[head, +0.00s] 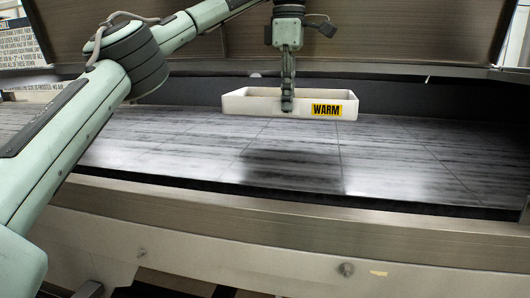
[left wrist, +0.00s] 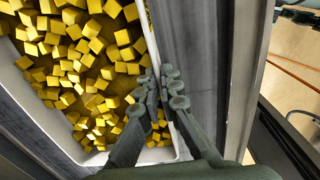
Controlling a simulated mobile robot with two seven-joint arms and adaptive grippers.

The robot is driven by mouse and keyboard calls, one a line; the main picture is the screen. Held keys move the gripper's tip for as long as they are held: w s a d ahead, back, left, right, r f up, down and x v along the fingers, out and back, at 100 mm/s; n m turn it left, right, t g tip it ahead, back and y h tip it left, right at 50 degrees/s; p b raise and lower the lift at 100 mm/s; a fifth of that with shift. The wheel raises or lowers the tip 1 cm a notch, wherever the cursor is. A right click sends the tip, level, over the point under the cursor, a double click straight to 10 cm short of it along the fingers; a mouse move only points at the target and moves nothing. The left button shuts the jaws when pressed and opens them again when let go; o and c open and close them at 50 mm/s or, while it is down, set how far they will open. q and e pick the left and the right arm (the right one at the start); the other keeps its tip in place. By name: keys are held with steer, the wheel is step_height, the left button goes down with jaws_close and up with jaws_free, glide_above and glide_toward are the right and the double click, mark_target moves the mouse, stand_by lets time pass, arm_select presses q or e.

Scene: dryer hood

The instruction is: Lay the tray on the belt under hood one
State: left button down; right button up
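The tray (head: 245,105) is white and shallow, with a yellow WARM label on its near wall. It hangs level above the dark grey slatted belt (head: 410,155), with its shadow on the belt in front of and below it. My left gripper (head: 287,104) points down with its fingers shut on the tray's near wall. In the left wrist view, the gripper (left wrist: 160,82) straddles the tray's rim (left wrist: 149,40), and many yellow cubes (left wrist: 85,60) lie inside the tray. The hood (head: 400,35) is the wide brown-grey panel above and behind. My right gripper is out of view.
A metal rail (head: 270,215) runs along the belt's front edge, with a bolt-like knob (head: 346,269) on the panel below it. A printed sign (head: 22,42) stands at the upper left. The visible belt is bare on both sides of the tray.

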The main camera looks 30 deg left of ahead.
arm_select(q)
steer(key=s+d+f+b, duration=0.1)
steer(key=s+d+f, duration=0.1)
steer(key=d, duration=0.1)
steer(key=s+d+f+b, duration=0.1)
steer(key=d+f, duration=0.1)
steer(key=d, duration=0.2)
steer(key=s+d+f+b, duration=0.1)
steer(key=s+d+f, duration=0.1)
steer(key=d, duration=0.1)
steer(key=shift+s+d+f, duration=0.15)
steer(key=shift+s+f, duration=0.2)
steer(key=shift+f, duration=2)
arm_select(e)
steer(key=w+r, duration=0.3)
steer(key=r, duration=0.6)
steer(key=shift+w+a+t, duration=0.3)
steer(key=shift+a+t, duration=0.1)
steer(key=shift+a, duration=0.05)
arm_select(q)
steer(key=c, duration=2.1)
jaws_free()
steer(key=shift+f, duration=0.15)
steer(key=o, duration=0.4)
